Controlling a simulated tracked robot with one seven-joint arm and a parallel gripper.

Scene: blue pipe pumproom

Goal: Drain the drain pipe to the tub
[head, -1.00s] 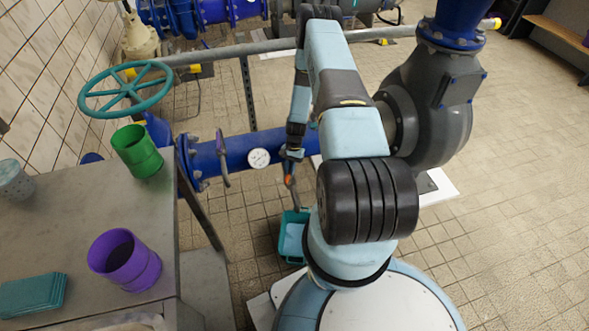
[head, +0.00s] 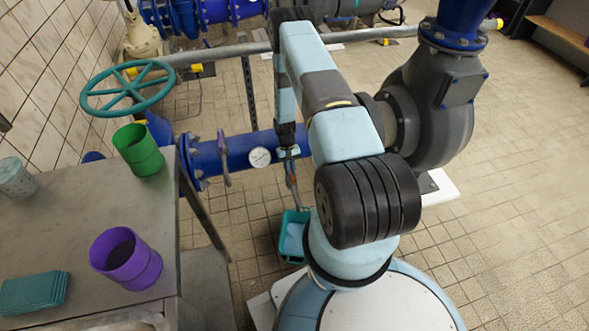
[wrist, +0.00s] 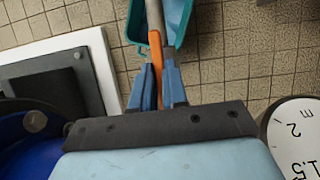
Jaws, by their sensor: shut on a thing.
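A grey drain pipe (wrist: 153,12) hangs below the blue pipe (head: 237,151). It has an orange lever (wrist: 157,52). My gripper (wrist: 159,76) is shut on the orange lever, with a blue finger on each side of it. In the head view my gripper (head: 291,172) is small and points down beside the blue pipe. The teal tub (head: 284,246) stands on the floor beneath the drain pipe, partly hidden by my arm. Its light-blue inside shows at the top of the wrist view (wrist: 175,14). I cannot tell whether water runs from the pipe.
A white gauge (head: 260,157) is on the blue pipe, close to my gripper on the right in the wrist view. The grey pump (head: 436,108) stands to the right. A table (head: 105,215) with a green cup (head: 138,150) and a purple cup (head: 126,259) stands at left.

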